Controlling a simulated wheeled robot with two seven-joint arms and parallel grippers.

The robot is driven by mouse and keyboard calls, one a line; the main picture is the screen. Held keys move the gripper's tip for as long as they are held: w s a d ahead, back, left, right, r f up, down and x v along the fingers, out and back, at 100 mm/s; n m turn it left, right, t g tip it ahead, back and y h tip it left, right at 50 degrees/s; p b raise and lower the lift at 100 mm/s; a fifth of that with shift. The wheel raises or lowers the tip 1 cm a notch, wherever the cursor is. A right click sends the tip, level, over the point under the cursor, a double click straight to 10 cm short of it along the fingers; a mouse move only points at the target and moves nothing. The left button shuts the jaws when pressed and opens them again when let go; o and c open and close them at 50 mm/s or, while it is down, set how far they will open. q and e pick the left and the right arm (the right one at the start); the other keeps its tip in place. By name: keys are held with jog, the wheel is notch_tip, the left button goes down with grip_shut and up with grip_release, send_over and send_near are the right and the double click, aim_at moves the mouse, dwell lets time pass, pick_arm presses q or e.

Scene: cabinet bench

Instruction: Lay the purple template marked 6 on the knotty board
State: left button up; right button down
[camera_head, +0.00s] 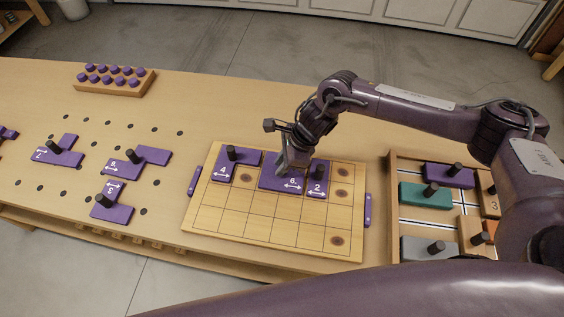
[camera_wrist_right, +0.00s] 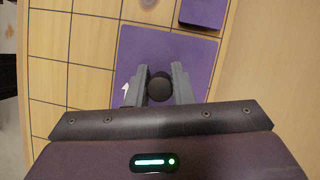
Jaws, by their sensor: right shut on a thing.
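The purple template marked 6 (camera_head: 268,184) is at the upper middle of the knotty board (camera_head: 215,215), between the templates marked 4 (camera_head: 222,171) and 2 (camera_head: 316,188). It looks flat on or just above the board; I cannot tell if it touches. My right gripper (camera_head: 285,168) is over it, partly hiding it. In the right wrist view the fingers (camera_wrist_right: 159,92) are shut on the black knob (camera_wrist_right: 159,86) of this template (camera_wrist_right: 190,50). My left gripper is not in view.
Purple templates (camera_head: 57,156) lie left on the pegholed bench (camera_head: 170,200). A block of purple pegs (camera_head: 115,82) stands at the back left. A tray (camera_head: 395,170) of coloured blocks is right of the board. Dark knots (camera_head: 337,240) show on the board; its front rows are bare.

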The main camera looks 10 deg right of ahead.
dwell(0.8)
jog(key=c, duration=0.8)
grip_release()
jog(key=shift+r+p, duration=1.8)
jog(key=shift+r, duration=2.25)
jog(key=shift+f, duration=0.1)
